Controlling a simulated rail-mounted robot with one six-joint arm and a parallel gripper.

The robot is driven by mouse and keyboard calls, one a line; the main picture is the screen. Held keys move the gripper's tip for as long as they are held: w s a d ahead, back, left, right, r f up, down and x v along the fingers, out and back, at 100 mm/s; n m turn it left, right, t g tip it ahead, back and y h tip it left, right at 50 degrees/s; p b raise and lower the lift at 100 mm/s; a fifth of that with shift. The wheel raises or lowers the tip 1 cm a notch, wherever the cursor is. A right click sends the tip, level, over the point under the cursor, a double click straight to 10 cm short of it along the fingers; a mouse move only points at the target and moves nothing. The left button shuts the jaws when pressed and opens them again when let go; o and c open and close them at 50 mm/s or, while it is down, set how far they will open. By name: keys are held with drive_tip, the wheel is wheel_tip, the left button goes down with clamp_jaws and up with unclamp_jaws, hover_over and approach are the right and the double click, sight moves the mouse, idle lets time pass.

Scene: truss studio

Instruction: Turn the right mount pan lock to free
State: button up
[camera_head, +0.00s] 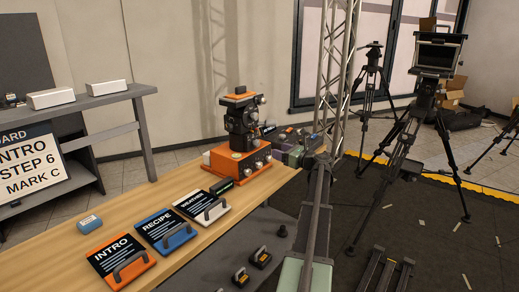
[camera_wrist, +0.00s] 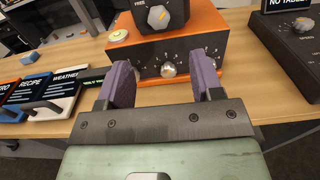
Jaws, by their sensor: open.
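In the wrist view, a grey faceted knob (camera_wrist: 158,17) with a yellow mark sits on a dark block beside a printed FREE label. I cannot tell for sure whether it is the right mount's pan lock, as the block's top is cut off. The block stands on an orange base (camera_wrist: 205,50) with a silver dial (camera_wrist: 168,70) and a printed scale. My gripper (camera_wrist: 160,85) is open and empty, its purple fingers either side of the dial in the picture and apart from the knob. In the head view, the stacked orange and black mount (camera_head: 242,125) stands on the table.
Intro (camera_head: 117,258), Recipe (camera_head: 166,230) and Weather (camera_head: 203,206) plates with handles lie along the wooden table (camera_head: 50,250). A dark box with a knob (camera_wrist: 303,26) stands right of the base in the wrist view. A metal truss (camera_head: 335,75) rises behind my arm.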

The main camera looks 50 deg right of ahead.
sight(258, 144)
drive_tip(key=w, duration=1)
drive_tip(key=shift+w, duration=0.4)
drive_tip(key=c, duration=0.9)
